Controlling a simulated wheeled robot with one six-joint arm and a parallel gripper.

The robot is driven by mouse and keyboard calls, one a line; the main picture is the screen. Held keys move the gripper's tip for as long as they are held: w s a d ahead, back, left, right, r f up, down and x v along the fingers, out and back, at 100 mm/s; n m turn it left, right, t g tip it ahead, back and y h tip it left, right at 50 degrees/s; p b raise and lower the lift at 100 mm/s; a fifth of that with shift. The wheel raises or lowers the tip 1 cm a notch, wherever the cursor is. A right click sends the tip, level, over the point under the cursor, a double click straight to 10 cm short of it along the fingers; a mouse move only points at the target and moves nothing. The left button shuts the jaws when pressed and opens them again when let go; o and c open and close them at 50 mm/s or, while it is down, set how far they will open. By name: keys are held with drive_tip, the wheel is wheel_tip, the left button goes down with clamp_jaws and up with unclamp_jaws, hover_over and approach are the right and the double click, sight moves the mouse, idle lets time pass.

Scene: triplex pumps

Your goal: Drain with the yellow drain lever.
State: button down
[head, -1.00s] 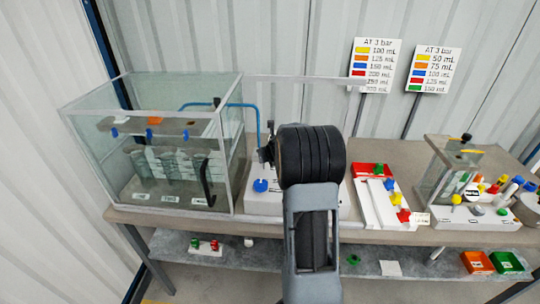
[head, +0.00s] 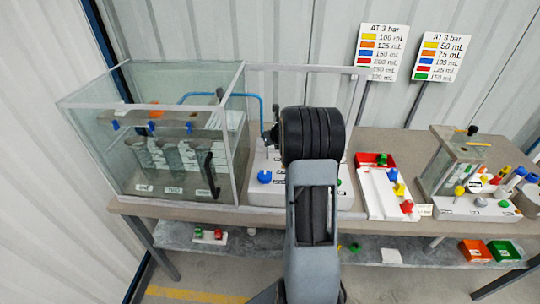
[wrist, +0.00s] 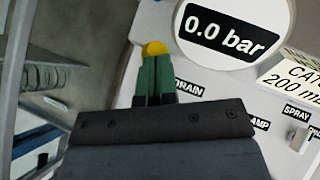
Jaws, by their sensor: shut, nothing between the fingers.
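In the wrist view a yellow ball knob (wrist: 154,48), which I take as the drain lever's end, shows just beyond the tips of my gripper (wrist: 155,66). The green fingers are shut together with nothing between them. They cover whatever is below the knob, and I cannot tell whether they touch it. A DRAIN label (wrist: 188,89) lies on the white panel just right of the fingers. In the head view my arm hides the fingers and this part of the panel.
A round gauge reading 0.0 bar (wrist: 232,32) stands close to the right of the fingers. In the head view a glass tank (head: 180,150) is left of my arm. A blue knob (head: 264,177) is beside it. A white tray (head: 378,195) and another unit (head: 470,207) are to the right.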

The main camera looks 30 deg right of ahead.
drive_tip(key=shift+s, duration=0.1)
idle(0.3)
drive_tip(key=s+r+p, duration=0.4)
drive_tip(key=s+r, duration=0.4)
drive_tip(key=r, duration=0.2)
drive_tip(key=s+a+r+m+g+y+b, duration=0.1)
drive_tip(key=s+a+m+g, duration=0.1)
drive_tip(key=s+a+m, duration=0.8)
drive_tip(key=s+a+r+m+g+y+b, duration=0.1)
drive_tip(key=s+a+m+g, duration=0.1)
drive_tip(key=s+a+m, duration=0.8)
drive_tip(key=a+m, duration=0.7)
drive_tip(key=m, duration=0.6)
drive_tip(key=shift+s+a+r+m+g, duration=0.2)
drive_tip(key=shift+s+a+m+g, duration=0.1)
drive_tip(key=shift+s+a+m, duration=0.1)
